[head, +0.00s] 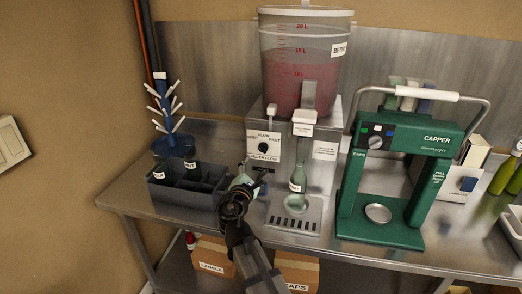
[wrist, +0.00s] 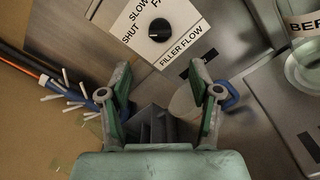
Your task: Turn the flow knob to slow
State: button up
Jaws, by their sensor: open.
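The flow knob (head: 263,147) is a round black knob on a white label plate on the front of the steel filler. In the wrist view the knob (wrist: 160,30) is at the top centre, with SHUT, SLOW and part of FAST printed around it and FILLER FLOW below. A small pale mark shows on its left side, but I cannot tell the setting surely. My gripper (head: 246,184) is in front of the filler, lower and left of the knob. In the wrist view my gripper (wrist: 161,90) is open and empty, its fingers apart from the knob.
A bucket of red liquid (head: 300,70) sits on the filler. A green bottle (head: 298,174) stands under its spout. A green capper (head: 380,190) stands to the right. A dark divided crate (head: 185,198) and a blue bottle tree (head: 165,105) stand to the left.

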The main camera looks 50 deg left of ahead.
aim_at(263, 148)
jog(key=p+x, duration=0.2)
jog(key=x, duration=0.8)
jog(key=shift+w+a, duration=0.25)
jog(key=shift+w, duration=0.05)
jog(key=c, duration=1.1)
